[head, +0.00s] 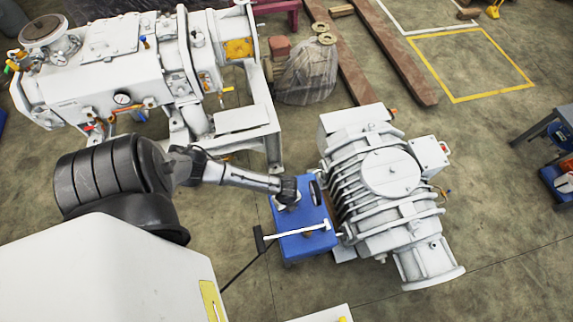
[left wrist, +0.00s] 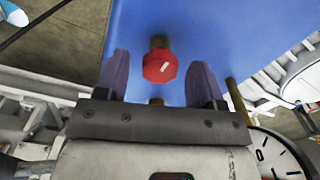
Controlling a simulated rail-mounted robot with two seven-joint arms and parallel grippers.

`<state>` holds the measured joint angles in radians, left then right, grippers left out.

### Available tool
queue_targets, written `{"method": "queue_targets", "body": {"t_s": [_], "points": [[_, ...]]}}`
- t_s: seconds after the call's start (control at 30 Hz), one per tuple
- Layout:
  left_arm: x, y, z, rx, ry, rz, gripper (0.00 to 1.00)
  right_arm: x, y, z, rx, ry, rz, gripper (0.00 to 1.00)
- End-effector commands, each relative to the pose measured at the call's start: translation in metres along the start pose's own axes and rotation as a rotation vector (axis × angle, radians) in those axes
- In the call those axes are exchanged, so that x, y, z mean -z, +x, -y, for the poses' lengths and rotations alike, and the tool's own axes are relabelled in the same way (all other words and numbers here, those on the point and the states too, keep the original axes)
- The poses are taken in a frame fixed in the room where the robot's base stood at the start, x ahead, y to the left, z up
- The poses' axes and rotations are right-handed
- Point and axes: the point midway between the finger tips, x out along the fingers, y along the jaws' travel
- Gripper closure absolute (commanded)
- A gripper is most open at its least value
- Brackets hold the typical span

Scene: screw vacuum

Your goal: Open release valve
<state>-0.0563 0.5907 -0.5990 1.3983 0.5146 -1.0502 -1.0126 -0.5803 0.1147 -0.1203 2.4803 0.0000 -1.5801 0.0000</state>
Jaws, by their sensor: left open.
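The red faceted knob (left wrist: 160,66), which looks like the release valve, sticks out on a brass stem from a blue panel (left wrist: 225,30) in the left wrist view. My left gripper (left wrist: 160,82) is open, with one purple-grey finger on each side of the knob. I see gaps between the fingers and the knob. In the head view my left gripper (head: 288,190) is over the far-left part of the blue unit (head: 302,248), and the knob is hidden there. My right gripper is not in view.
A round gauge (left wrist: 280,158) is close to the gripper's right in the left wrist view. A ribbed grey pump (head: 390,175) stands right of the blue unit. A white bar with a black handle (head: 262,240) crosses the unit. A large white machine (head: 110,75) stands behind.

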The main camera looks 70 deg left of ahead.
Motion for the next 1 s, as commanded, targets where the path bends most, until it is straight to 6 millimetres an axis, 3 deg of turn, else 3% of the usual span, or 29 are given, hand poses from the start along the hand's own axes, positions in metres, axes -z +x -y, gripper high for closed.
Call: {"method": "queue_targets", "body": {"t_s": [0.1, 0.6, 1.0], "points": [[0.000, 0.000, 0.000, 0.000, 0.000, 0.000, 0.37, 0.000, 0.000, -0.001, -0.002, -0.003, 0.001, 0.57], [0.000, 0.000, 0.000, 0.000, 0.000, 0.000, 0.85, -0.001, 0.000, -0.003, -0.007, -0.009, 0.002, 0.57], [0.000, -0.003, 0.000, -0.002, -0.097, 0.001, 0.87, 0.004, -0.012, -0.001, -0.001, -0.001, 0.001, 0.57]]}}
